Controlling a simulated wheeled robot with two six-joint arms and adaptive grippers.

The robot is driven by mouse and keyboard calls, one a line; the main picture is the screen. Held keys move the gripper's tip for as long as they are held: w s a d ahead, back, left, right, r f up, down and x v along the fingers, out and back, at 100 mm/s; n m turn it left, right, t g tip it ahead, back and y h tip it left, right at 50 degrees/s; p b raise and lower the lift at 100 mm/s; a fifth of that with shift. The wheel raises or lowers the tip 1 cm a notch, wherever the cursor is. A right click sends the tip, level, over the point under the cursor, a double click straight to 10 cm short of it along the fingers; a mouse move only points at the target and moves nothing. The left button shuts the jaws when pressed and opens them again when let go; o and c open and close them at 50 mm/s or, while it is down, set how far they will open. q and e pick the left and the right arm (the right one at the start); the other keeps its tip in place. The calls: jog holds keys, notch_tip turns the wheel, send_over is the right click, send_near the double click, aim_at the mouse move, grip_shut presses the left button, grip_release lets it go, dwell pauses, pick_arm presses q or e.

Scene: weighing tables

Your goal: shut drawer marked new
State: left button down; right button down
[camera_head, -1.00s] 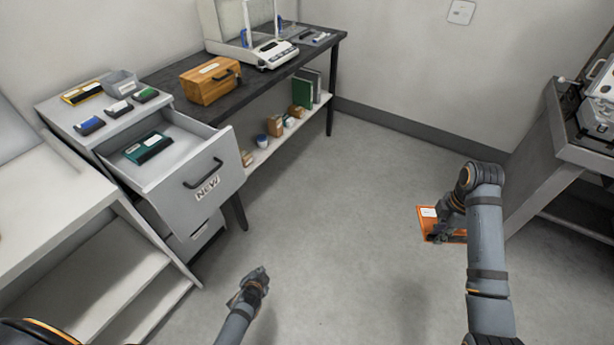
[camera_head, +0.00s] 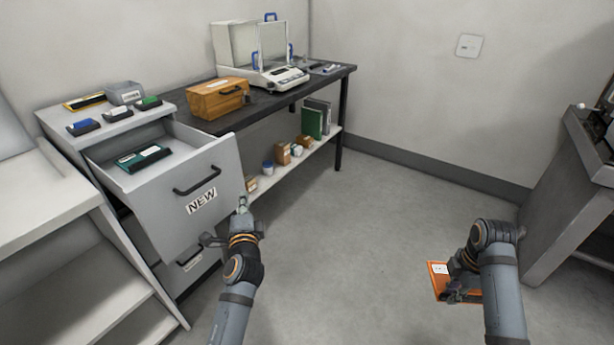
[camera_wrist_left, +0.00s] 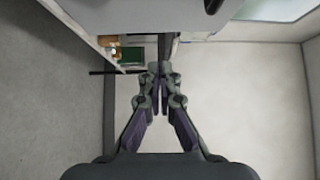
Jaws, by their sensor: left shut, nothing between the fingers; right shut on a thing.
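The drawer marked NEW (camera_head: 190,213) stands pulled out from the grey cabinet, with a dark handle (camera_head: 197,180) above its label. A dark green item with a white label (camera_head: 144,158) lies inside it. My left gripper (camera_head: 243,203) is shut and empty, just in front of the drawer's lower right part in the head view; I cannot tell whether it touches. In the left wrist view its fingers (camera_wrist_left: 160,78) are together below the grey drawer front (camera_wrist_left: 150,15). My right gripper (camera_head: 452,293) is shut on an orange flat thing (camera_head: 438,276), away from the drawer at the right.
The cabinet top (camera_head: 72,136) holds several small items and a grey bin (camera_head: 124,92). A dark table (camera_head: 290,98) beside it carries a wooden box (camera_head: 217,97) and a balance (camera_head: 280,78). A second drawer (camera_head: 185,262) is below. Floor between the arms is clear.

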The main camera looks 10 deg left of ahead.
aim_at(234, 173)
jog(key=shift+f, duration=0.25)
pick_arm(q)
jog(key=x, duration=0.3)
jog(key=a+x, duration=0.1)
jog(key=x, duration=0.2)
jog(key=s+a+x, duration=0.1)
jog(key=x, duration=0.2)
jog(key=shift+w+a, duration=0.2)
jog(key=shift+a, duration=0.2)
jog(key=shift+a, duration=0.1)
